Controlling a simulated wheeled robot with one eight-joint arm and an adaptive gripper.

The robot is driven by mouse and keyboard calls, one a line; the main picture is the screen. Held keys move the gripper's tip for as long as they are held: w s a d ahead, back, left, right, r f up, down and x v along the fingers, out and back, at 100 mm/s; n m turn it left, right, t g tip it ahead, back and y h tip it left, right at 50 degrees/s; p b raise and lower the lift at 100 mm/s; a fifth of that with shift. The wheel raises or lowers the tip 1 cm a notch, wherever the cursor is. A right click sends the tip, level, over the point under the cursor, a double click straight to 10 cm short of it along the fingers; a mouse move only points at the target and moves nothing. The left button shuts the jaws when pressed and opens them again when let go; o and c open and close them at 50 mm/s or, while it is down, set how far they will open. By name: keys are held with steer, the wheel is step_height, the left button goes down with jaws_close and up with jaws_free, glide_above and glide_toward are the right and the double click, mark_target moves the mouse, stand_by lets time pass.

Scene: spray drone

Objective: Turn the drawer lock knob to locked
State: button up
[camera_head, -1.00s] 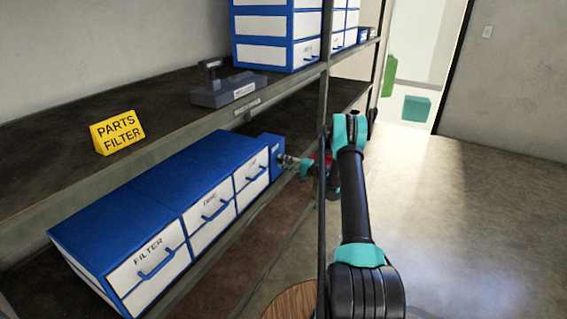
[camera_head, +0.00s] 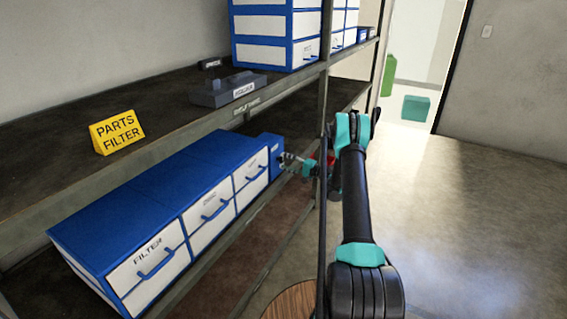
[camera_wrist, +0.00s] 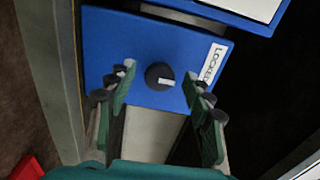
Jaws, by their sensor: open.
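The lock knob (camera_wrist: 159,76) is round and black with a white pointer mark, on a blue panel (camera_wrist: 135,35) in the wrist view. Its pointer faces right and slightly down, roughly toward the side with the white LOCKED label (camera_wrist: 212,62). My gripper (camera_wrist: 160,78) is open, with one finger on each side of the knob and visible gaps between. In the head view my gripper (camera_head: 287,159) is at the blue lock box (camera_head: 275,147) at the far end of the drawer row. The knob cannot be made out there.
The blue drawer unit (camera_head: 130,195) with white fronts and blue handles sits on the lower shelf. A yellow PARTS FILTER sign (camera_head: 117,131) and a grey tray (camera_head: 229,91) stand on the upper shelf. A shelf post (camera_head: 325,95) rises near my arm. Floor is clear at right.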

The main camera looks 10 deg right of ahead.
steer(key=v, duration=1)
steer(key=shift+s+d, duration=0.15)
steer(key=s+a+r+n+g+h, duration=0.25)
steer(key=s+a+r, duration=0.3)
steer(key=s, duration=0.35)
steer(key=s+a+r+n+g+h, duration=0.1)
steer(key=s+a+r+g+h, duration=0.1)
steer(key=s+a+r+h, duration=0.4)
steer(key=s+d+n+g+h, duration=0.1)
steer(key=s+d+h, duration=0.2)
steer(key=s, duration=1.3)
steer(key=s+d+f+n+g+h, duration=0.1)
steer(key=s+d+n+h, duration=0.1)
steer(key=s, duration=1.5)
steer(key=shift+d+f+h, duration=0.25)
steer(key=shift+d+h, duration=0.3)
steer(key=shift+d, duration=0.1)
